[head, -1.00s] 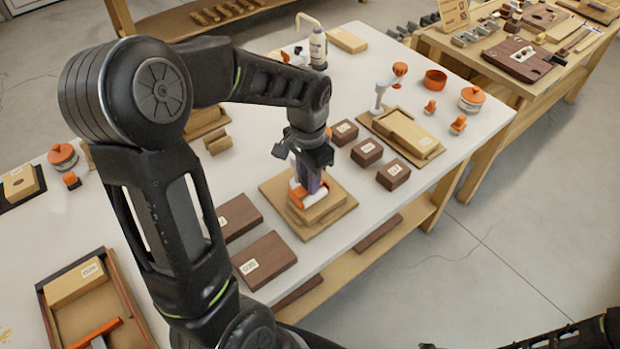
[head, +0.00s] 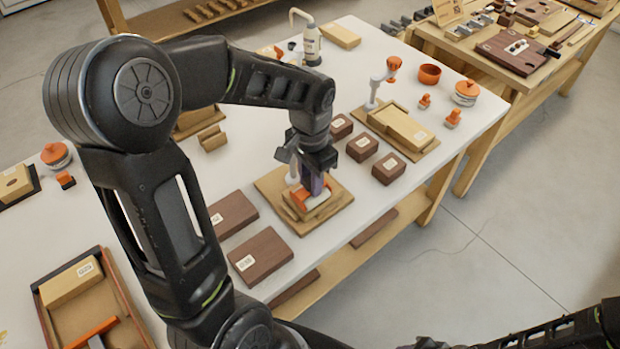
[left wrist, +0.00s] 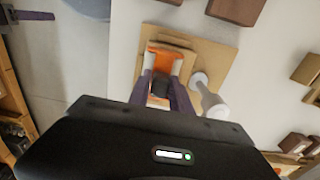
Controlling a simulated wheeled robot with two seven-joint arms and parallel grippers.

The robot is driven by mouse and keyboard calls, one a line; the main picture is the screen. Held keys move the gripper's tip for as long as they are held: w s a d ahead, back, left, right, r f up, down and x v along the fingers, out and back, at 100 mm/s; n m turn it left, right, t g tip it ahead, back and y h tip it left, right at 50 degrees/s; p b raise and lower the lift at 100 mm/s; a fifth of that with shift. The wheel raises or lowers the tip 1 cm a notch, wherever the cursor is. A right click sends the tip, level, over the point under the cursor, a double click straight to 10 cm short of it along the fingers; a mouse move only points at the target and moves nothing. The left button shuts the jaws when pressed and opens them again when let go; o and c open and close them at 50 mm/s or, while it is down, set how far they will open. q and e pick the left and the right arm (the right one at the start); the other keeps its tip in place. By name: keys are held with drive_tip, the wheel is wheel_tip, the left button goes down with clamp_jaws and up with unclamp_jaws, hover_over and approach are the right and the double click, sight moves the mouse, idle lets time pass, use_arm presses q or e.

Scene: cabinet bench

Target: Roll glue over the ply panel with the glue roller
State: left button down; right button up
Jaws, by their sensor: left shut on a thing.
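My left gripper (head: 314,182) is shut on the glue roller (head: 303,199), which has an orange frame and a white roll. It points down over the ply panel (head: 322,213), a pale block on a wider tan board (head: 272,187). The roller is at the panel's top; I cannot tell whether it touches. In the left wrist view the roller (left wrist: 158,62) shows orange between the purple fingers, over the panel (left wrist: 176,41). A pale post (left wrist: 208,98) rises beside the fingers. No glue is clearly visible on the panel. My right gripper is out of view.
Dark brown blocks (head: 362,147) stand behind and right of the board. Dark slabs (head: 260,254) lie to its front left. A tray (head: 112,287) holds a block and an orange-handled tool. A glue bottle (head: 311,46) stands at the back. White bench top between them is clear.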

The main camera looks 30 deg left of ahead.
use_arm(q)
drive_tip(key=shift+f, duration=0.1)
drive_tip(key=shift+w+a, duration=0.15)
drive_tip(key=shift+a, duration=0.45)
drive_tip(key=shift+w+a, duration=0.15)
drive_tip(key=shift+a, duration=0.45)
drive_tip(key=shift+w+d, duration=0.25)
drive_tip(key=shift+w, duration=0.55)
drive_tip(key=shift+p, duration=0.3)
drive_tip(key=shift+w+d, duration=0.25)
drive_tip(key=shift+w, duration=0.5)
drive_tip(key=shift+d, duration=0.1)
drive_tip(key=shift+s+d, duration=0.25)
drive_tip(key=shift+d, duration=0.25)
drive_tip(key=shift+s+d, duration=0.2)
drive_tip(key=shift+d, duration=0.3)
